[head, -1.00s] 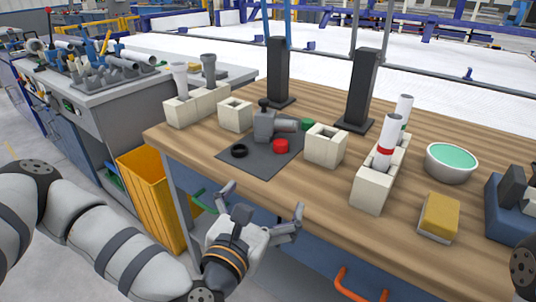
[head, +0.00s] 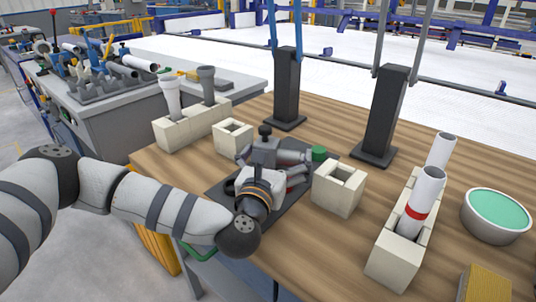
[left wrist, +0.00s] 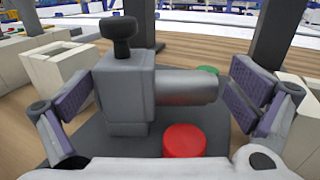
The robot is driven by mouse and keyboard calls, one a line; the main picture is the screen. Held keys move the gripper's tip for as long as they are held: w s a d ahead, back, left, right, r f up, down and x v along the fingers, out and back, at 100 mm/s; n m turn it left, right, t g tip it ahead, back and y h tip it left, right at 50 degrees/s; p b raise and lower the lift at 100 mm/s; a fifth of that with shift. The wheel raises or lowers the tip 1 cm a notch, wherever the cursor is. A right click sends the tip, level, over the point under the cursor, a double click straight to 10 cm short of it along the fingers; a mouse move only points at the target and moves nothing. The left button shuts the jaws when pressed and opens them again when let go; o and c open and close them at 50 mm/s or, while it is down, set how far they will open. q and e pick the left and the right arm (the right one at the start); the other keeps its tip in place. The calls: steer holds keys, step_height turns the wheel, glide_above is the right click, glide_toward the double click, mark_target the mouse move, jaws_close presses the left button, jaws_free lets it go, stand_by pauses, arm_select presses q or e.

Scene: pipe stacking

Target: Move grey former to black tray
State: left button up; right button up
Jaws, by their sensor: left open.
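A grey block-shaped piece with a black knob on top and a horizontal grey cylinder, which I take to be the grey former (head: 262,152), stands on a dark flat tray or mat (head: 222,193). In the left wrist view the former (left wrist: 127,92) fills the middle, upright, with the cylinder pointing right. My left gripper (head: 270,174) is at its near side and partly hides it. In the left wrist view the open fingers of this gripper (left wrist: 165,88) stand on either side of the former, close to it. My right gripper is not in view.
A red round cap (left wrist: 184,140) lies in front of the cylinder. A green cap (head: 319,153) is behind. Beige blocks (head: 233,137) (head: 338,188) stand on either side. Two black posts (head: 287,90) (head: 386,115) rise behind. A pipe holder (head: 395,258) is at right.

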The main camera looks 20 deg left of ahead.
arm_select(q)
steer(key=w, duration=0.2)
steer(key=shift+w, duration=0.35)
steer(key=shift+a+r, duration=0.1)
steer(key=shift+r, duration=0.05)
steer(key=c, duration=1.4)
